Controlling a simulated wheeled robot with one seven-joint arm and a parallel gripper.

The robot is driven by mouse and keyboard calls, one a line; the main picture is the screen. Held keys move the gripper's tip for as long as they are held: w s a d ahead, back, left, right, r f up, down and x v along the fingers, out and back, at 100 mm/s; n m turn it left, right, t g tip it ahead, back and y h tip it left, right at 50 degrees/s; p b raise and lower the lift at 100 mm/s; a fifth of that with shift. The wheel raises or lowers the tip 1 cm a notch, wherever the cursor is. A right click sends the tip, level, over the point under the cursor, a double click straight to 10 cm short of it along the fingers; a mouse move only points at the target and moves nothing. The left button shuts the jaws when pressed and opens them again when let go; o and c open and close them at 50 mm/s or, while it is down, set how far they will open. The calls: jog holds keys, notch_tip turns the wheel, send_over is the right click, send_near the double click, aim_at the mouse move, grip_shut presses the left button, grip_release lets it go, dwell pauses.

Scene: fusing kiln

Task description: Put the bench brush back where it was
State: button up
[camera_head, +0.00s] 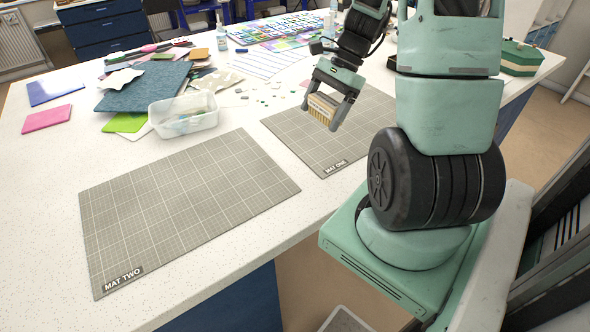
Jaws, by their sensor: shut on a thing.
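The bench brush (322,109) has a wooden block and pale bristles. My gripper (331,108) is shut on the brush and holds it over the left part of mat one (350,138), with the bristles pointing down. I cannot tell how high above the mat the brush is. Mat one is a grey gridded mat, partly hidden behind my arm. Mat two (185,205) is a larger-looking grey gridded mat at the front left, and it is bare.
A clear plastic tub (183,116) stands behind mat two. Coloured glass sheets (145,86) lie at the back left, and small scraps (262,92) lie behind mat one. A bottle (224,40) stands at the back. A green box (519,58) is at the right. The white worktop (40,205) is clear at the left front.

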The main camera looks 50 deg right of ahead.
send_over(312, 156)
jog(key=d, duration=0.2)
jog(key=f, duration=0.5)
jog(key=shift+s+a, duration=0.15)
jog(key=shift+s, duration=0.15)
jog(key=shift+f, duration=2.45)
jog(key=shift+f, duration=0.2)
jog(key=o, duration=0.9)
jog(key=shift+r, duration=0.15)
